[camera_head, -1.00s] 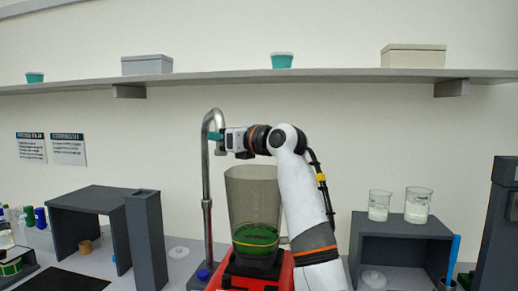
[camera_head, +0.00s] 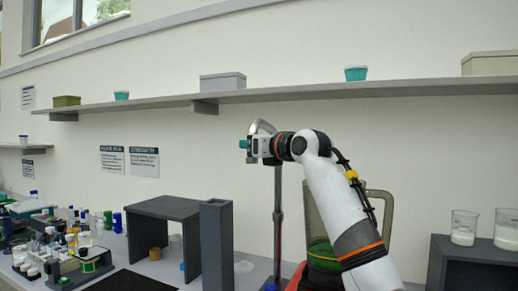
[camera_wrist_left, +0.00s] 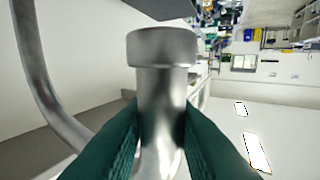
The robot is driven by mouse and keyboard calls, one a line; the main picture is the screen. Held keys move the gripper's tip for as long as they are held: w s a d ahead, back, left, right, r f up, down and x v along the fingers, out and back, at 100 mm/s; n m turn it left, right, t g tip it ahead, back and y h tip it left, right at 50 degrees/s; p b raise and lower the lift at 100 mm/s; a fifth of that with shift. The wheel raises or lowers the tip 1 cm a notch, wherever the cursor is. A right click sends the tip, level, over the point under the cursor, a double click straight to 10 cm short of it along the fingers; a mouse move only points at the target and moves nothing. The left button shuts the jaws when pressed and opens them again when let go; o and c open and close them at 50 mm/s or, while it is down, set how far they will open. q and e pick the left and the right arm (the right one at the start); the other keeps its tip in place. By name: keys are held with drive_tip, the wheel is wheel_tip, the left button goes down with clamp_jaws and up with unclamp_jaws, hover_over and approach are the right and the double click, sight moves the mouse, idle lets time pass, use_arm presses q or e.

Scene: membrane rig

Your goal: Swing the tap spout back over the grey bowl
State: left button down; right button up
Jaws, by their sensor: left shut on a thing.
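The metal tap has an upright post (camera_head: 278,215) and a curved spout (camera_head: 262,126) at its top. My left gripper (camera_head: 244,145) is shut on the downturned end of the spout, just left of the post. In the left wrist view, the green fingers (camera_wrist_left: 160,130) press both sides of the metal spout end (camera_wrist_left: 162,75), and its wide collar sticks out beyond them. The tap's curved tube (camera_wrist_left: 40,75) runs along the left there. I cannot make out a grey bowl in either view. My right gripper is not in view.
A clear jug (camera_head: 378,205) with green content stands right of the post, partly behind my arm. A grey stand (camera_head: 165,208) and a tall grey block (camera_head: 215,245) are to the left. A wall shelf (camera_head: 290,94) runs above the gripper. Glass beakers (camera_head: 464,228) stand at right.

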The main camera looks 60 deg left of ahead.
use_arm(q)
drive_tip(key=shift+s, duration=0.1)
idle(0.3)
drive_tip(key=c, duration=1.3)
unclamp_jaws()
drive_tip(key=shift+a, duration=0.1)
drive_tip(key=shift+d, duration=0.4)
drive_tip(key=d+b, duration=0.1)
drive_tip(key=d, duration=0.2)
drive_tip(key=w+d, duration=0.1)
drive_tip(key=d, duration=0.3)
drive_tip(key=d+b, duration=0.1)
drive_tip(key=d, duration=0.3)
drive_tip(key=shift+w+d+b, duration=0.1)
drive_tip(key=shift+w+b, duration=0.1)
drive_tip(key=shift+b, duration=0.1)
